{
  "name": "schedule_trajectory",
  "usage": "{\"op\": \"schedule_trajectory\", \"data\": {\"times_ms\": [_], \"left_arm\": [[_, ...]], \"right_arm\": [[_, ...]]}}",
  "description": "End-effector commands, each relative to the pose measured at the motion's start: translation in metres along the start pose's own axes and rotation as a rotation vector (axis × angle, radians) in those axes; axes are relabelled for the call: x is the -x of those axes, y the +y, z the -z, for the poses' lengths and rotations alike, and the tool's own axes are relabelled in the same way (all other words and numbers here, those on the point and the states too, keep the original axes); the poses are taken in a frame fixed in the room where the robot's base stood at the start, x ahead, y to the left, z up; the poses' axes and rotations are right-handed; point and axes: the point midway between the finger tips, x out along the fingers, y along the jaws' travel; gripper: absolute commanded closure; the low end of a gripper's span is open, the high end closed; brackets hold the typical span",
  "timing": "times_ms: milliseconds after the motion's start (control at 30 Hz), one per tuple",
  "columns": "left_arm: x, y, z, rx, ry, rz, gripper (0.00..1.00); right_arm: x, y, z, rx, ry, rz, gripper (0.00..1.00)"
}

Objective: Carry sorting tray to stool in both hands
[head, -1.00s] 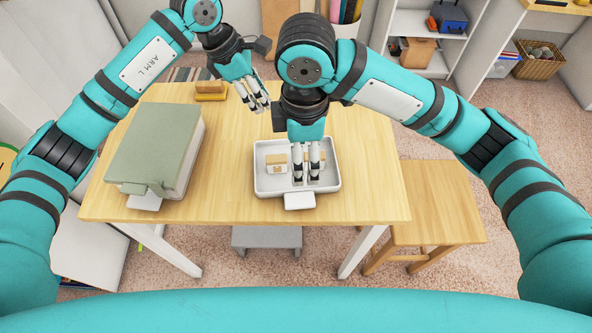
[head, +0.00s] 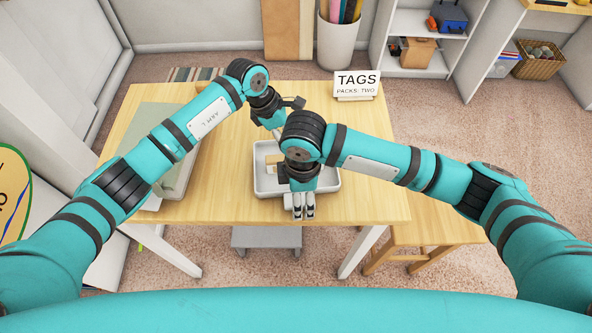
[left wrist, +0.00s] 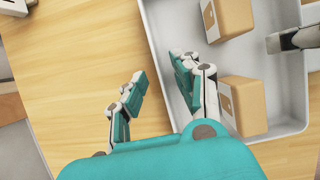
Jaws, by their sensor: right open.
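The white sorting tray (head: 265,187) lies on the wooden table, with small cardboard boxes (head: 273,161) in it. The left wrist view shows two boxes (left wrist: 243,104) inside it. My right gripper (head: 304,212) is open at the tray's front edge, over its front handle, and its arm hides much of the tray. My left gripper (head: 275,130) is at the far side of the tray, partly hidden. In the left wrist view (left wrist: 160,68) it is open, one finger over the tray, the other over the table. A wooden stool (head: 440,233) stands right of the table.
A large box with a green lid (head: 150,130) stands on the table's left, partly behind my left arm. A TAGS sign (head: 356,86) stands at the back right. A low grey step (head: 266,238) is under the front edge. The table's right part is clear.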

Motion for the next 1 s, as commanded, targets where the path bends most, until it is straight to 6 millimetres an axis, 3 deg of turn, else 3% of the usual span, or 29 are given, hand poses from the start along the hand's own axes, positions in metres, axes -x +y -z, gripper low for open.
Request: {"op": "schedule_trajectory", "data": {"times_ms": [300,533,767,1000], "left_arm": [[-0.0017,-0.0001,-0.0004,-0.001,0.0,0.0,0.69],[-0.0015,-0.0001,-0.0003,-0.001,0.0,0.0,0.99],[-0.0013,0.0,-0.0003,-0.001,0.0,0.0,1.0],[-0.0004,0.0003,-0.0007,-0.001,-0.001,-0.001,1.0]], "right_arm": [[-0.002,-0.0004,0.0,0.001,0.0,0.001,0.31],[-0.0018,-0.0004,0.0,0.001,0.0,0.001,0.61],[-0.0017,-0.0004,0.0001,0.001,0.0,0.001,0.91],[-0.0009,-0.0004,0.0002,0.001,0.0,0.001,0.92]]}}
